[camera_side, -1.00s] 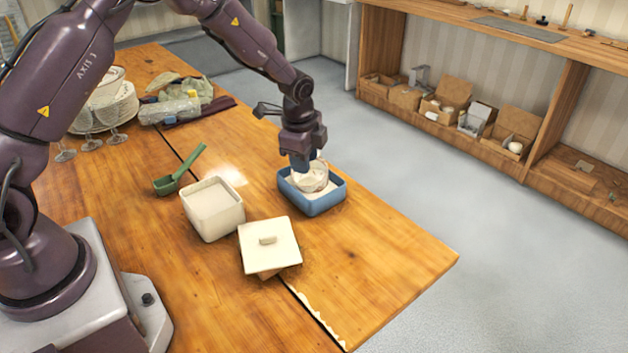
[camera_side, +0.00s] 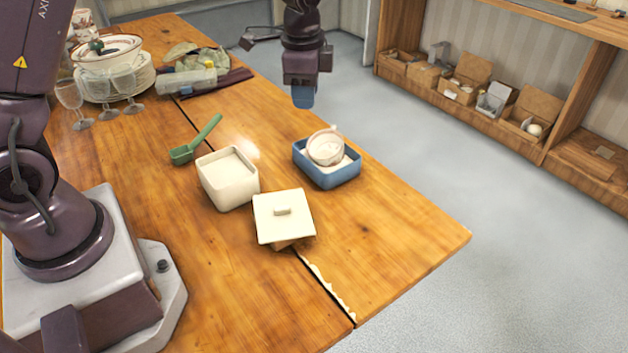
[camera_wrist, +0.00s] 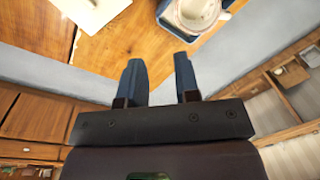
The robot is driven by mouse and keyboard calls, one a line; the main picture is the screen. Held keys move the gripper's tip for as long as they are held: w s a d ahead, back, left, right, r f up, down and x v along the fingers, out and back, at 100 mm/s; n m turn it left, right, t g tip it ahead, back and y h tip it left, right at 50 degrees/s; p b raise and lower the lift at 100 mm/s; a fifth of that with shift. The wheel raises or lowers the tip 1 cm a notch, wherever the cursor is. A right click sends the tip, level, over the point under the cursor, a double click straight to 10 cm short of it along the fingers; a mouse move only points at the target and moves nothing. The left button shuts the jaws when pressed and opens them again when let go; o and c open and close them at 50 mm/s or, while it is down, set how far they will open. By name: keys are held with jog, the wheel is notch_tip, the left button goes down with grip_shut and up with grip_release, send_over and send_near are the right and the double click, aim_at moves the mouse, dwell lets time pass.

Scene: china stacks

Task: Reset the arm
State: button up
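My gripper (camera_side: 303,97) hangs in the air above and behind the blue tray, clear of everything. In the wrist view my gripper (camera_wrist: 160,82) shows two blue fingers spread apart with nothing between them. A whitish cup or bowl (camera_side: 325,147) sits tilted in the blue tray (camera_side: 331,180), on white contents. The cup also shows in the wrist view (camera_wrist: 196,10), beyond the fingertips and apart from them.
A cream box (camera_side: 229,190) with white contents and its square lid (camera_side: 284,222) stand left of the tray. A green scoop (camera_side: 195,142) lies behind. The table's front right is bare.

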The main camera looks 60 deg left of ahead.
jog(key=s+d+r+n+t, duration=0.2)
jog(key=s+r+n, duration=0.2)
jog(key=s, duration=0.7)
jog(key=s+d+r+n+t, duration=0.2)
jog(key=s+r+n, duration=0.2)
jog(key=s+r, duration=0.5)
jog(key=s, duration=0.3)
jog(key=shift+d+n+t+h, duration=0.3)
jog(key=shift+d+h, duration=0.05)
jog(key=shift+h, duration=0.05)
jog(key=shift+o, duration=0.2)
